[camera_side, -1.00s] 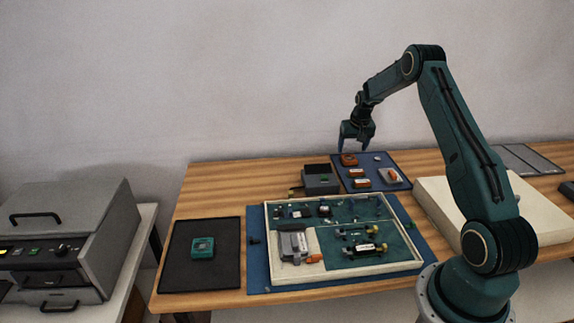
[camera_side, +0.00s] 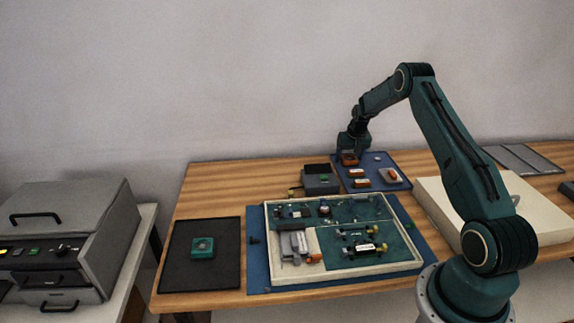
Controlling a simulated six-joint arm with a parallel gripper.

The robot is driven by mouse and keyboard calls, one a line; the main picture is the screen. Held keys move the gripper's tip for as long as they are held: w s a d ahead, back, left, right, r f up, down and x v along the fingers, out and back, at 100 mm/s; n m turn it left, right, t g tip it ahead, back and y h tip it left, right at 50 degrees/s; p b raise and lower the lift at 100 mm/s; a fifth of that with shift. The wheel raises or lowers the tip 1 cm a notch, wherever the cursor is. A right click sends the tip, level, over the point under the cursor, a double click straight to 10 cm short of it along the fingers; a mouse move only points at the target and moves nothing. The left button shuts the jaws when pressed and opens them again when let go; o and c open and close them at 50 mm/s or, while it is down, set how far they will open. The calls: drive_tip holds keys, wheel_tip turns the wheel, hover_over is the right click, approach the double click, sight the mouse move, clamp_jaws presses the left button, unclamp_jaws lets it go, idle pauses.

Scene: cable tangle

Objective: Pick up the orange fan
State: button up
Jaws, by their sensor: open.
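My gripper (camera_side: 351,155) is open and lowered at the back left corner of the blue mat (camera_side: 376,158). Its fingers are at an orange block-like part (camera_side: 349,161), which looks like the orange fan. The fingers partly hide this part. It rests on the mat, and I cannot tell whether the fingers touch it.
A dark grey box (camera_side: 320,181) stands close on the left. A framed board (camera_side: 266,248) is nearer, and a cream block (camera_side: 436,205) is at right.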

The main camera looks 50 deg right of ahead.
sight(349, 158)
idle(0.4)
drive_tip(key=c, duration=1.1)
drive_tip(key=shift+r, duration=0.1)
wheel_tip(349, 158, up, 20)
drive_tip(key=shift+a, duration=0.1)
idle(0.6)
